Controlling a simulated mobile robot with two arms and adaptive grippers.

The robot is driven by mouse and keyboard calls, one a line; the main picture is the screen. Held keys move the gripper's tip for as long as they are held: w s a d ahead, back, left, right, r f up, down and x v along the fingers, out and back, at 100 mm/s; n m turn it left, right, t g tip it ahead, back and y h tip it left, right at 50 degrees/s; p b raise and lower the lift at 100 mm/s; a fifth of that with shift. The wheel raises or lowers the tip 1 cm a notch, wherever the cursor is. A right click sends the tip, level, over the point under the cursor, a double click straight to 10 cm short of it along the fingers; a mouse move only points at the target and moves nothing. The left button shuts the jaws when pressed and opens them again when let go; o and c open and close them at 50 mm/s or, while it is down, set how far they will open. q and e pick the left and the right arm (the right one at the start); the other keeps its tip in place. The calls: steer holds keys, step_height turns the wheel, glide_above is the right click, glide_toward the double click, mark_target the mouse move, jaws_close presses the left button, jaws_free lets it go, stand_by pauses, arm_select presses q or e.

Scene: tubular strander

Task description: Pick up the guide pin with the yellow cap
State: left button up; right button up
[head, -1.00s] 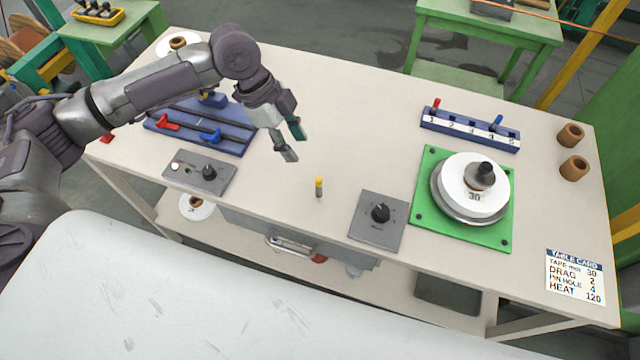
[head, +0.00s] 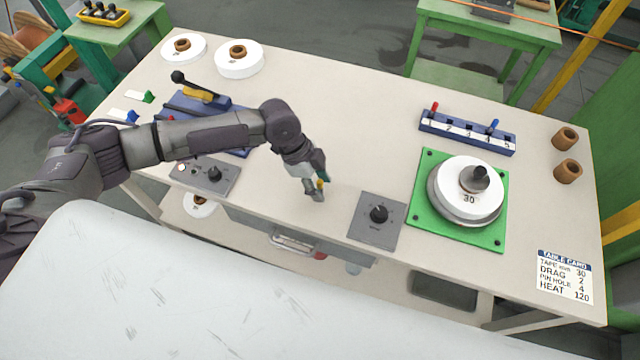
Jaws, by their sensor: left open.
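The guide pin with the yellow cap (head: 320,184) stands on the table, left of the grey knob plate. Only its yellow top shows clearly, close against the fingers. My left gripper (head: 318,188) is open and has its fingertips at the pin. The pin seems to be between or just beside the fingers; I cannot tell which, nor whether they touch it. My right gripper is not in view.
A grey knob plate (head: 376,220) lies right of the pin, with a green plate (head: 426,224) bearing a white roll beyond it. A blue numbered pin rack (head: 467,133) stands at the back. The table middle (head: 350,110) is clear.

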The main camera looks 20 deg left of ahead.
arm_select(q)
steer(key=shift+d+f, duration=0.1)
steer(key=shift+f, duration=0.15)
jaws_close()
